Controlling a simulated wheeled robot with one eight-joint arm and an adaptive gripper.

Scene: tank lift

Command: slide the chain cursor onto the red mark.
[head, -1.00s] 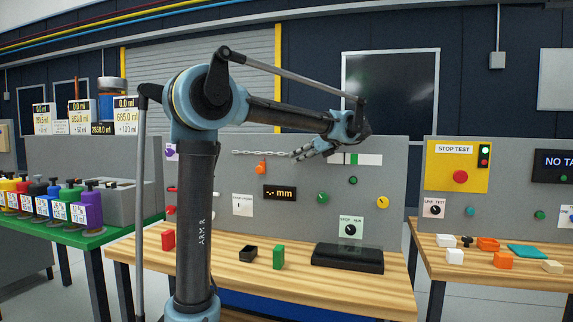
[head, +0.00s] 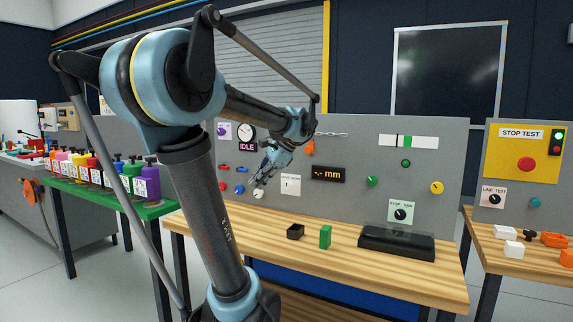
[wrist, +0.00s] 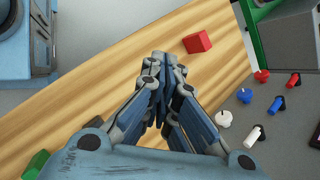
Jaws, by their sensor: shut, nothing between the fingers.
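The orange chain cursor (head: 309,147) hangs at the chain (head: 331,134) on the grey panel, to the right of my wrist. My arm hides part of the chain to the left. My gripper (head: 261,184) is shut and empty, pointing down and left in front of the panel, apart from the cursor. In the wrist view its closed fingertips (wrist: 163,62) are over the wooden bench. I cannot make out a red mark on the chain. The display (head: 328,174) reads "-.- mm".
A white knob (head: 258,194) and several coloured levers are on the panel near my gripper. A red block (wrist: 197,42) lies on the bench (wrist: 110,75).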

